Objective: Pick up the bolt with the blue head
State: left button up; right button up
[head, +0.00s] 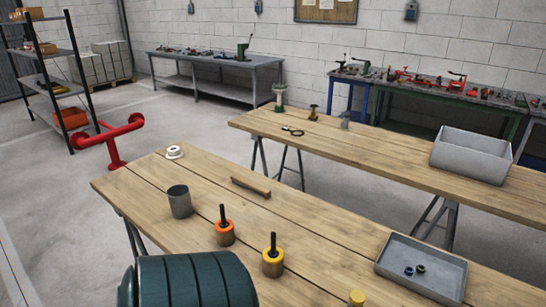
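A small blue-headed piece (409,271), which looks like the bolt, sits in a shallow grey tray (451,279) at the right end of the near wooden table. Its shank cannot be made out. A small, darker, near-black piece (420,269) sits right beside it on the tray floor. Neither of my grippers is in view, so nothing shows of what they hold.
The near table (320,240) also bears a grey cup (180,201), orange (225,236) and yellow-topped (272,262) cylinders with black stems, a white ring (174,152) and a wooden bar (251,187). A dark green ribbed cylinder (190,281) blocks the front left. A grey bin (471,155) stands behind.

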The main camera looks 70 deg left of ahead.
aim_at(273, 254)
jog(key=u, duration=2.1)
jog(key=j+z, duration=1.05)
jog(key=j, duration=0.1)
